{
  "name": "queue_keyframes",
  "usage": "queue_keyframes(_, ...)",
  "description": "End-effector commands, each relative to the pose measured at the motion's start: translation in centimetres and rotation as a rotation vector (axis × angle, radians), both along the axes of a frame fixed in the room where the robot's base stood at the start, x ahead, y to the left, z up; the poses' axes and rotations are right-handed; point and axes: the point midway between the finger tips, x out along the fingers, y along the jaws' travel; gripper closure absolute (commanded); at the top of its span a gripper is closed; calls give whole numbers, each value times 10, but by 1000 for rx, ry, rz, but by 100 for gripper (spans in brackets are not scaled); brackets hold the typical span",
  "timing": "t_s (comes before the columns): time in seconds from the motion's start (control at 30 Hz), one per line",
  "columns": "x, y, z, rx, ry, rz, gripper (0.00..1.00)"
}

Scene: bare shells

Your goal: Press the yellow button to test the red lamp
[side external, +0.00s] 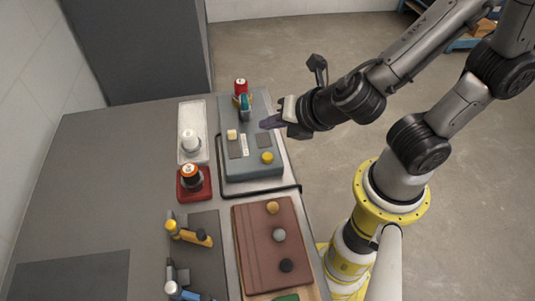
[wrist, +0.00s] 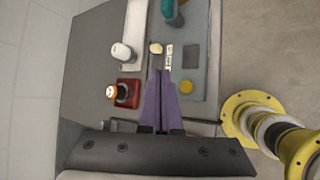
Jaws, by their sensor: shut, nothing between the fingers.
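The yellow button (side external: 267,157) is a round knob on the front right of a blue-grey panel (side external: 234,173). In the wrist view the yellow button (wrist: 186,86) lies just right of my fingertips. A red cylinder (side external: 240,86), which looks like the red lamp, stands at the panel's far end; I cannot tell if it is lit. It does not show in the wrist view. My gripper (side external: 266,124) reaches in from the right, over the panel's right side, beyond the yellow button and apart from it. Its purple fingers (wrist: 160,74) are shut and empty.
The panel also bears a cream knob (side external: 231,134) and a teal part (side external: 245,105). Left stand a white cylinder (side external: 190,139) on a tray and an orange-topped one on a red base (side external: 182,194). A brown board (side external: 256,250) with several knobs lies nearer. The table's left side is clear.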

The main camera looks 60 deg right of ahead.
Motion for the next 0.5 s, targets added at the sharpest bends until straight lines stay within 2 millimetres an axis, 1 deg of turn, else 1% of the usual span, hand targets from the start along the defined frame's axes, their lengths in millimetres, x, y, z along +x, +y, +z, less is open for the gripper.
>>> queue_keyframes(0.03, -1, 0, -7, -3, 3, 1, 100)
queue_keyframes(0.3, 0, 0, -43, -2, 3, 2, 100)
queue_keyframes(0.5, 0, 0, -62, -2, 1, 1, 100)
